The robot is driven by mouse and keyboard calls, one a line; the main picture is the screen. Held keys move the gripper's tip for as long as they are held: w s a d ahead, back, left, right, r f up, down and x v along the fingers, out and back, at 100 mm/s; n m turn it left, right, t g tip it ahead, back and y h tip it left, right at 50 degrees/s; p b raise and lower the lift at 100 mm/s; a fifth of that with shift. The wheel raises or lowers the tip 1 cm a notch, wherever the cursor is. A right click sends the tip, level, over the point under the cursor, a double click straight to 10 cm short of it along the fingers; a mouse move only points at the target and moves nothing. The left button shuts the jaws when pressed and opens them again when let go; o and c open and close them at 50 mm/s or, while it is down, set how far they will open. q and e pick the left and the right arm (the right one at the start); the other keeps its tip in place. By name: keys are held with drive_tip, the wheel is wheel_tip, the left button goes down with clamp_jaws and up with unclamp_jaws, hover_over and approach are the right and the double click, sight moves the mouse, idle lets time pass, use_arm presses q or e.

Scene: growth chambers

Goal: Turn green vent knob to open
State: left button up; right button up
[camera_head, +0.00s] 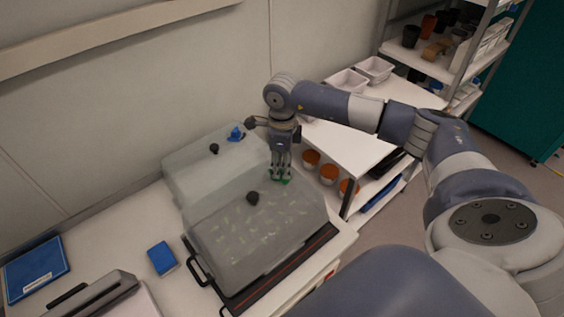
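The green vent knob (286,181) sits on top of the front clear propagator lid (232,238), near its back right corner. My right gripper (281,172) points straight down at the knob, with its fingertips right at it. The fingers cover much of the knob, so I cannot tell whether they grip it or only stand around it. Green shows at both sides of the fingertips. The knob's turn angle is hidden. My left gripper is not in view.
A black round knob (252,198) is on the same lid. A second lidded box (190,178) behind carries a blue knob (236,133) and a black knob. A blue block (161,258) and a blue flat case (36,269) lie on the bench at left. Shelving stands at right.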

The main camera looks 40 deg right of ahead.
drive_tip(key=shift+f, duration=0.4)
clamp_jaws()
